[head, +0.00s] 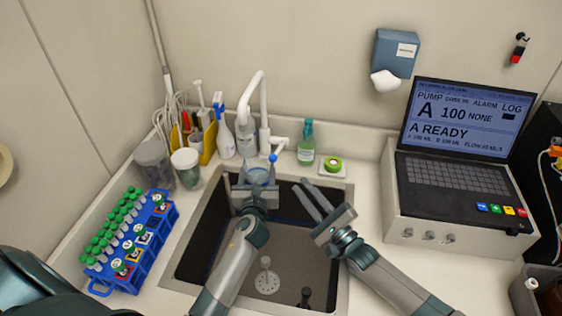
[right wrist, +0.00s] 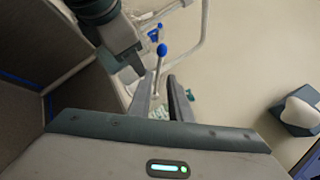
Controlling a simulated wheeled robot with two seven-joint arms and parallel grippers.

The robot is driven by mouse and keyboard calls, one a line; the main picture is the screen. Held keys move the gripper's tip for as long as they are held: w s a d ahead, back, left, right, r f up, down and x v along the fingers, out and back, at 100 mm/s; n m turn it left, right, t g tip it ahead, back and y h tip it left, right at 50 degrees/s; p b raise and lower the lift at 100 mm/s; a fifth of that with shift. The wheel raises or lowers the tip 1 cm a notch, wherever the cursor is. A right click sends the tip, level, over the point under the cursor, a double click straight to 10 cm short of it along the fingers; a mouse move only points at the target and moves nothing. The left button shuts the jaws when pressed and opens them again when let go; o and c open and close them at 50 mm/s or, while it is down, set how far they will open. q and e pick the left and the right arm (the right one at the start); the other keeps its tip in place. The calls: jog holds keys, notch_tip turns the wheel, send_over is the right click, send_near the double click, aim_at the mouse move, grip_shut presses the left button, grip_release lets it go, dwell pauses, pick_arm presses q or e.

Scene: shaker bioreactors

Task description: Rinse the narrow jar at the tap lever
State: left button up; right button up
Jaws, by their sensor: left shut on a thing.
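The white tap (head: 250,100) stands behind the sink, its spout arching over the near side. Its lever ends in a blue ball (head: 273,158), which also shows in the right wrist view (right wrist: 162,50). My left gripper (head: 254,186) is shut on a small clear vessel, seemingly the narrow jar (head: 261,175), below the tap at the sink's back edge. The gripper hides much of the jar, and I cannot tell whether water flows. My right gripper (head: 310,192) is open and empty, its fingers pointing toward the lever, just right of and below the blue ball.
The sink (head: 207,245) lies below both grippers. Left of it are lidded jars (head: 153,165) and a blue rack (head: 150,245) of green-capped tubes. A laptop-like console (head: 455,175) stands on the right.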

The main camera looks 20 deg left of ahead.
send_near(279, 149)
jog(key=a+r, duration=0.3)
jog(key=a, duration=0.2)
jog(key=shift+s+a, duration=0.25)
jog(key=shift+s, duration=0.2)
jog(key=shift+r, duration=0.1)
grip_shut()
